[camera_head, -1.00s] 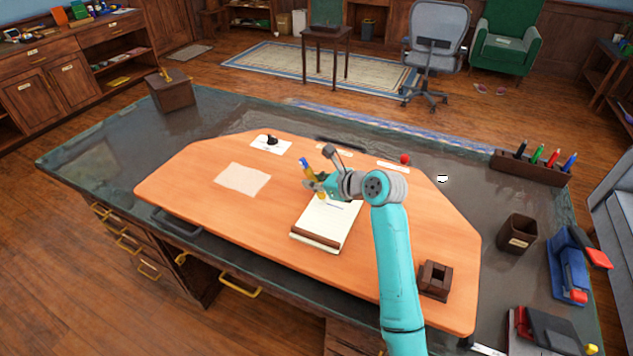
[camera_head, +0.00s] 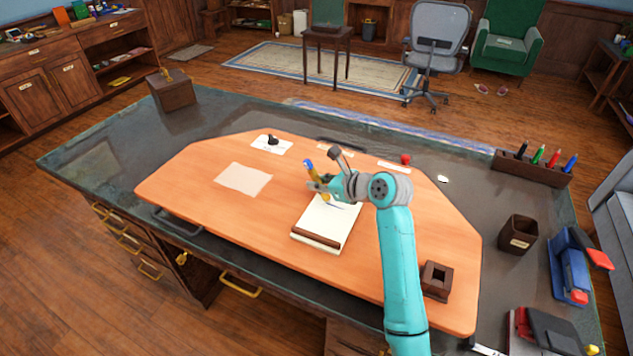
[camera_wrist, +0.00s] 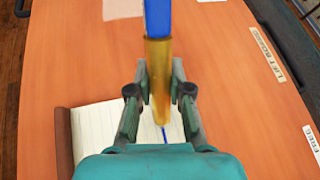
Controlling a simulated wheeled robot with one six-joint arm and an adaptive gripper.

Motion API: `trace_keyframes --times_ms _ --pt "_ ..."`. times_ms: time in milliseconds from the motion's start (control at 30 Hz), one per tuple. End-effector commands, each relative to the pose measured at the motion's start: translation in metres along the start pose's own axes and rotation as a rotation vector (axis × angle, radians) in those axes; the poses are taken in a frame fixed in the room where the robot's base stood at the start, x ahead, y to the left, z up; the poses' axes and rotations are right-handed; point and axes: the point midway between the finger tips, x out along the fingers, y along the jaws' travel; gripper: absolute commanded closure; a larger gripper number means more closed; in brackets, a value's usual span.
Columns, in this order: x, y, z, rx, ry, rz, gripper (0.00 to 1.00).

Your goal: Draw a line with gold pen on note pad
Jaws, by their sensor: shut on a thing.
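The note pad (camera_head: 322,224) lies on the orange desk board, its lined white page up and a dark brown strip along its near edge. My gripper (camera_head: 322,186) is over the far part of the pad. It is shut on the gold pen (camera_wrist: 159,80), which has a gold lower body and a blue upper part and stands roughly upright between the fingers. The note pad also shows in the wrist view (camera_wrist: 97,128), below the pen. A short blue line is on the page by the pen. My gripper hides the pen's tip, so I cannot tell whether it touches the paper.
A blank paper sheet (camera_head: 243,178) lies left of the pad. A black stamp (camera_head: 272,140) stands on a white card behind. A red ball (camera_head: 405,159) is at the back. A brown square holder (camera_head: 436,281) stands front right. A pen rack (camera_head: 533,166) is at the right.

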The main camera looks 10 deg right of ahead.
Motion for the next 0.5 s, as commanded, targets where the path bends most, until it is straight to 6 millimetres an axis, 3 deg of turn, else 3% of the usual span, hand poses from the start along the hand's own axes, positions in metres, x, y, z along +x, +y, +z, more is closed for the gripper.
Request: trace_keyframes --times_ms 500 --pt "-0.0109 -0.0030 -0.0064 0.001 0.002 0.000 1.00"
